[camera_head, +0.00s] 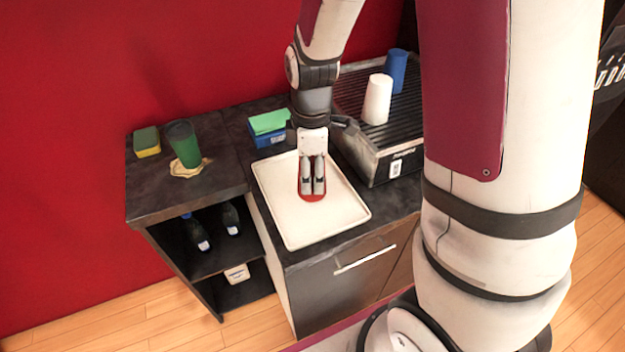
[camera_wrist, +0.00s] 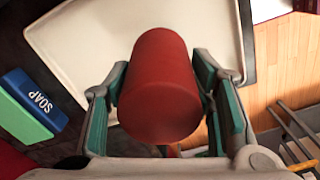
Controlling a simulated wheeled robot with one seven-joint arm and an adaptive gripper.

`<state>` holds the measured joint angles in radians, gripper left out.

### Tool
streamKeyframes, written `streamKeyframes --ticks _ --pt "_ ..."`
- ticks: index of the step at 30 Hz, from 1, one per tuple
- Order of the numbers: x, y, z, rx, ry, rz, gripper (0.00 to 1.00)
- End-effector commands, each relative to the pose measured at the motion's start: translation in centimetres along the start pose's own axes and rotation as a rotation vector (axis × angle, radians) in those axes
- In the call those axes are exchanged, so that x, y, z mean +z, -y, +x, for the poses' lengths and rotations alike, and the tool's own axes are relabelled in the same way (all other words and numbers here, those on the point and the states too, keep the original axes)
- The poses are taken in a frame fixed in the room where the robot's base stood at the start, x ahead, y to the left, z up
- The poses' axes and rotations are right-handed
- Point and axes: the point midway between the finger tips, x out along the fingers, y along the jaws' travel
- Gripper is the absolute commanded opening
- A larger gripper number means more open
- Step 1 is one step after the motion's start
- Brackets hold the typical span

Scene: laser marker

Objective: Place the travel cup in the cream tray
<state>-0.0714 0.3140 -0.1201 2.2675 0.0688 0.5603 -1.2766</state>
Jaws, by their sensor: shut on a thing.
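The travel cup looks to be the red cup (camera_wrist: 160,85) between the fingers of my gripper (camera_wrist: 165,100) in the wrist view. My gripper is shut on it. In the head view my gripper (camera_head: 313,180) points down over the cream tray (camera_head: 290,228), and only a red edge of the cup (camera_head: 312,197) shows around the fingers. The tray also shows behind the cup in the wrist view (camera_wrist: 85,45). The cup is over the tray's inside area; I cannot tell whether its base touches the tray.
White (camera_head: 377,98) and blue (camera_head: 395,70) cups stand on the ribbed machine top at the right. A blue soap box with a green top (camera_head: 268,127) sits behind the tray. A yellow-green sponge (camera_head: 147,142) lies far left.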

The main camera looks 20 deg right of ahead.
Motion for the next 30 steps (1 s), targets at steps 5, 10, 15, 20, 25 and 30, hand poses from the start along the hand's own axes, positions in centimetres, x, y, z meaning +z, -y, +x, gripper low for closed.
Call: streamKeyframes --ticks 5,10,15,20,25,30 --pt "0.1 0.2 2.4 -0.005 0.002 0.000 0.17" --pt "0.1 0.1 3.1 -0.001 0.001 0.001 0.17" --pt "0.1 0.1 3.0 -0.001 0.000 0.001 0.17" --pt "0.1 0.1 3.5 -0.002 0.001 0.001 0.17" --pt "0.1 0.1 3.4 -0.002 0.001 0.000 0.69" --pt "0.1 0.1 3.4 -0.002 0.001 0.000 0.69"
